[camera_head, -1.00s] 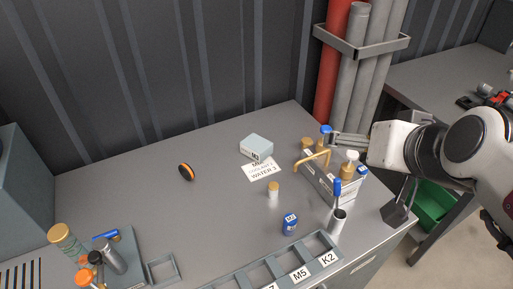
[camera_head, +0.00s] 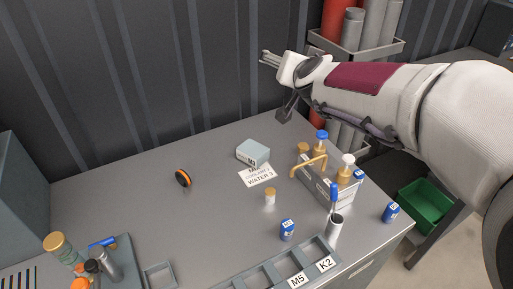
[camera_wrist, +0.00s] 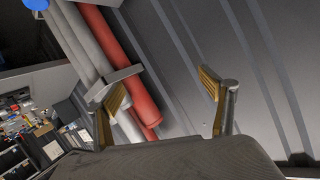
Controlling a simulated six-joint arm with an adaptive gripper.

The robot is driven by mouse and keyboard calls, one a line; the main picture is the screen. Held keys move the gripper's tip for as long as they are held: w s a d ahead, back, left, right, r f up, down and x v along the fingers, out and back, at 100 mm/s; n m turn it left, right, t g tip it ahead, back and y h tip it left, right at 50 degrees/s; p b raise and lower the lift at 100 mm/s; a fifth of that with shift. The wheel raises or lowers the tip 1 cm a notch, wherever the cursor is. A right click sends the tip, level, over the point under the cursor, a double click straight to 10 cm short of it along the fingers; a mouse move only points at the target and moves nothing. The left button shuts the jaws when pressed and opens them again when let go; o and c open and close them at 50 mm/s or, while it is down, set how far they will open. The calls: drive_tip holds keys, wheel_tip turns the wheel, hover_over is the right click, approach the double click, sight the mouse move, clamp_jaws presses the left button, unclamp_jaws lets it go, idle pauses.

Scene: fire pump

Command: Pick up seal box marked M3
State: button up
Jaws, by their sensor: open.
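A pale grey-blue box (camera_head: 253,152) stands at the back middle of the grey workbench, behind a white paper sign; its small front label is hard to read, perhaps M3. A small blue container with a white label (camera_head: 287,230) stands nearer the front, and another blue one (camera_head: 391,212) is at the right edge; their marks are too small to read for certain. My gripper (camera_head: 269,58) is high above the bench's back edge, against the dark wall, open and empty. In the wrist view its two fingers (camera_wrist: 165,98) are spread apart with nothing between them.
A grey holder with bottles and a bent brass pipe (camera_head: 325,180) stands at the right. A small capped bottle (camera_head: 270,198) stands mid-bench. A slotted rack (camera_head: 285,265) lies in front. Red and grey cylinders (camera_head: 352,27) stand behind. The bench's left middle is mostly clear.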

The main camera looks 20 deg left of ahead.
drive_tip(key=w+a+f+m+t+h, duration=0.1)
drive_tip(key=w+a+f+m+h, duration=0.1)
drive_tip(key=w+a+f, duration=0.35)
drive_tip(key=m+h, duration=0.1)
drive_tip(key=h, duration=0.2)
hover_over(254, 147)
wheel_tip(254, 147, down, 7)
drive_tip(key=s+a+f+h, duration=0.1)
drive_tip(key=s+f, duration=0.1)
drive_tip(key=f, duration=0.3)
drive_tip(key=s+a+f+m+g+h, duration=0.1)
drive_tip(key=s+f+h, duration=0.1)
drive_tip(key=f, duration=0.4)
drive_tip(key=s+a+f+h, duration=0.1)
drive_tip(key=s+f+h, duration=0.1)
drive_tip(key=f, duration=0.4)
drive_tip(key=shift+s+f, duration=0.2)
drive_tip(key=shift+s, duration=0.3)
drive_tip(key=shift+w+d, duration=0.1)
drive_tip(key=shift+w, duration=0.05)
drive_tip(key=shift+x, duration=1.2)
drive_tip(key=shift+f, duration=0.15)
